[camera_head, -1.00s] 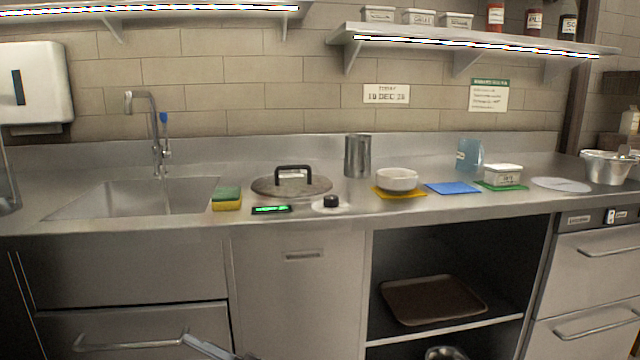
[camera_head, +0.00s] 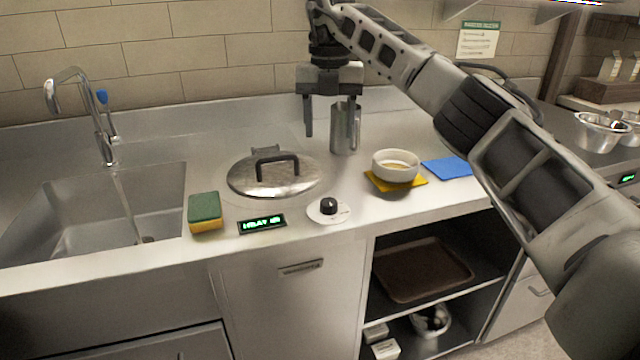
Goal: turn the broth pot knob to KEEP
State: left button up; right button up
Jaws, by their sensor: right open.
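The broth pot's black knob (camera_head: 328,205) sits on a round white dial plate (camera_head: 343,215) at the counter's front edge. The dial's lettering is too small to read. A green-lit display (camera_head: 262,224) to its left seems to read HEAT and something unclear. The broth pot's round metal lid (camera_head: 245,180) with a black handle is set in the counter behind them. My right gripper (camera_head: 332,133) points down, open and empty, above the counter behind the knob, beside the metal cylinder. It is apart from the knob. My left gripper is not in view.
A metal cylinder (camera_head: 344,128) stands just behind my right gripper. A white bowl (camera_head: 397,165) on a yellow mat (camera_head: 377,181) is right of the knob, with a blue mat (camera_head: 447,168) beyond. A green and yellow sponge (camera_head: 205,212) lies by the sink (camera_head: 60,215).

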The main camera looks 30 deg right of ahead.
aim_at(329, 202)
jog(key=f, duration=1.5)
jog(key=shift+s+a+f, duration=0.1)
jog(key=shift+s+f, duration=0.2)
jog(key=c, duration=1)
